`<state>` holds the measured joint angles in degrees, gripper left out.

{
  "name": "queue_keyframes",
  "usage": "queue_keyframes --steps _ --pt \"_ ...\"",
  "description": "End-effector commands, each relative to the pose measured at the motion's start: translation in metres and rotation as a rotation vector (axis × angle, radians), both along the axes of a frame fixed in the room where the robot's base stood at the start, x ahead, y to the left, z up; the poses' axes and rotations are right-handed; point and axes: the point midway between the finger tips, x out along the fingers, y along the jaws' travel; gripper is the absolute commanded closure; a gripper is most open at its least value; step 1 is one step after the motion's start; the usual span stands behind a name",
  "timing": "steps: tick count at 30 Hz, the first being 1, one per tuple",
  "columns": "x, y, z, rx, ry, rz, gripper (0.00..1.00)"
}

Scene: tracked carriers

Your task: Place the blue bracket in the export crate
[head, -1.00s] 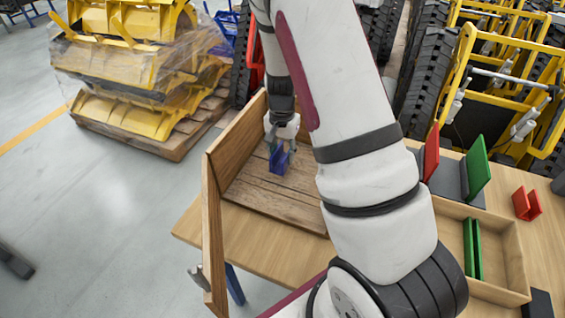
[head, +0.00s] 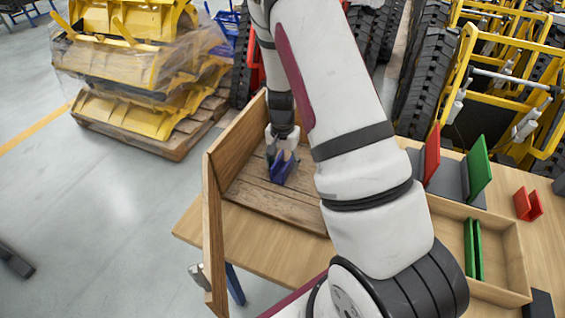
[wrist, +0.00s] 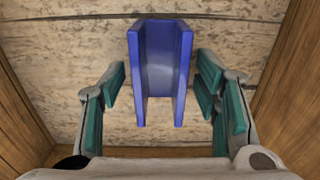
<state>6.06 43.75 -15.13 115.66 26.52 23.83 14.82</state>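The blue bracket (head: 281,169), a U-shaped channel, is inside the wooden crate (head: 233,140), over its plank floor. In the wrist view the bracket (wrist: 161,70) sits centred with its channel facing me, and it appears to rest on the planks. My gripper (head: 283,154) is down inside the crate at the bracket. In the wrist view the teal finger pads of my gripper (wrist: 160,88) stand on both sides of the bracket, with a visible gap on each side. The gripper looks open. My arm hides the right part of the crate.
The crate walls (wrist: 22,110) rise on both sides. To the right, a shallow wooden tray (head: 513,262) holds green parts (head: 473,250). Red (head: 527,204) and green (head: 477,168) brackets stand on the table nearby. A wrapped pallet of yellow parts (head: 140,70) is on the floor.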

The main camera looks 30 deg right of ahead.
Motion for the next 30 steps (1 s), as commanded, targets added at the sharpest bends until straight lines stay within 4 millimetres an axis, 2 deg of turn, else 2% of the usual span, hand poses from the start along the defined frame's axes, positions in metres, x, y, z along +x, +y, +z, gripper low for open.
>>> queue_keyframes --steps 5,8,21,30 --pt "0.0 0.0 0.002 0.0 0.0 0.0 0.44" --pt "0.001 0.0 0.01 -0.001 -0.003 0.001 0.44" --pt "0.001 0.0 0.095 -0.001 -0.004 0.001 0.44" --pt "0.0 0.002 0.125 0.002 -0.003 0.005 0.44"
